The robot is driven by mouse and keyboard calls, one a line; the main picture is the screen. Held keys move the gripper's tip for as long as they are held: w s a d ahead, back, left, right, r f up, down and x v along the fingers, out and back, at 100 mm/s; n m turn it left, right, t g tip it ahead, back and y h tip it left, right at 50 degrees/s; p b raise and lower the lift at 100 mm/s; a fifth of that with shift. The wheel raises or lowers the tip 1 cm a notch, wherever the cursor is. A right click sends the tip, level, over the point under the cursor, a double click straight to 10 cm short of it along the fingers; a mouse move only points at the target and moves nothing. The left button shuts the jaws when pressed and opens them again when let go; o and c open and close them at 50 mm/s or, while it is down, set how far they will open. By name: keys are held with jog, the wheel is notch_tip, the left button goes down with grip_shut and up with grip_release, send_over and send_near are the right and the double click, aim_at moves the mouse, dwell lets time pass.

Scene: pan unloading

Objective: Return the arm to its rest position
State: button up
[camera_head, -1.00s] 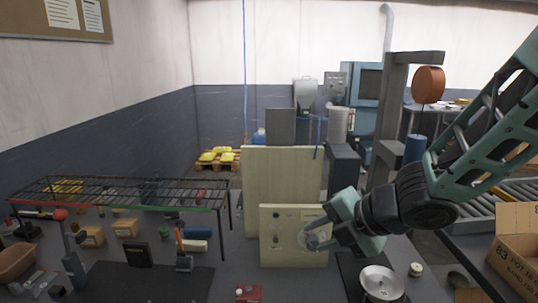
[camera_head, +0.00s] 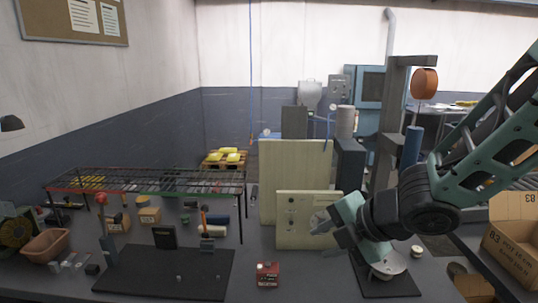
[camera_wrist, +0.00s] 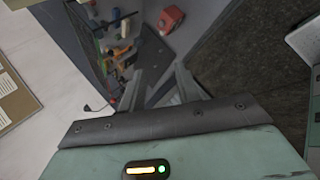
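My gripper (camera_head: 327,234) is in the right half of the head view, in front of a pale upright panel. Its fingers point left, stand apart and hold nothing that I can see. In the wrist view the fingers (camera_wrist: 162,88) spread with a gap between them. A shiny metal pan (camera_head: 396,264) sits below and right of the gripper on a dark mat (camera_head: 385,287). The gripper partly covers the pan and is not closed on it. My arm comes in from the right edge.
A wire rack (camera_head: 150,180) stands over small tools at the left. A black mat (camera_head: 165,272) and a red box (camera_head: 267,274) lie at the front. The pale panel (camera_head: 293,235) is close behind my gripper. A cardboard box (camera_head: 515,250) and a grey post (camera_head: 390,130) are at the right.

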jog(key=s+d+f+m+g+h, duration=0.1)
jog(key=s+m+g+h, duration=0.1)
jog(key=s+m, duration=0.7)
jog(key=s+d+f+m+g+h+b, duration=0.1)
jog(key=s+d+m+g+h, duration=0.1)
jog(key=s+m, duration=0.7)
jog(key=s+g+h, duration=0.1)
jog(key=s+g, duration=0.1)
jog(key=s, duration=0.2)
jog(key=shift+h, duration=0.3)
